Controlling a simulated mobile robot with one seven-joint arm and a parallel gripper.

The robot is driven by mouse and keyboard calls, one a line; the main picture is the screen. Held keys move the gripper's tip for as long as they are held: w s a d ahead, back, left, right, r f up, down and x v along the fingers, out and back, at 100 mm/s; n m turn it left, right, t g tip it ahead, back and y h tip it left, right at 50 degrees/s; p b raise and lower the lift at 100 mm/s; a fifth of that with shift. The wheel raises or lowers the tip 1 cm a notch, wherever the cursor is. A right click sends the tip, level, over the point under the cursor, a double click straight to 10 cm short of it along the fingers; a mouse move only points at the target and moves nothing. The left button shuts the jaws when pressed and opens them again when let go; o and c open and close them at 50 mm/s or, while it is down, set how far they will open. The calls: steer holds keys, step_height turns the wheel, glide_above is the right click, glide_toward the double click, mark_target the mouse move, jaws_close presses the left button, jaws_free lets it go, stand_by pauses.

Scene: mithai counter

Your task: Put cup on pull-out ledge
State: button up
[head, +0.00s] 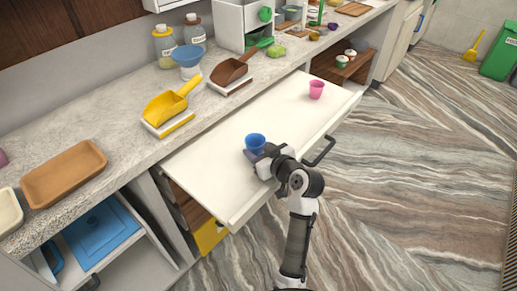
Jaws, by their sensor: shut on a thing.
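A blue cup (256,142) is upright at my gripper (255,153), over the white pull-out ledge (218,155). My gripper is shut on the blue cup, near the front edge of the ledge. The gripper's fingers are small in the view, and the lower part of the cup is partly hidden by them. I cannot tell whether the cup's base touches the ledge. A pink cup (316,89) stands on the far right part of the ledge.
The ledge is otherwise bare and has a dark handle (319,152) at its front. On the counter behind are a yellow scoop (171,103), a brown scoop (230,72), and a brown tray (64,174).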

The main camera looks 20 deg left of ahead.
steer(key=shift+f+b, duration=0.25)
steer(key=shift+b, duration=0.05)
steer(key=o, duration=1.1)
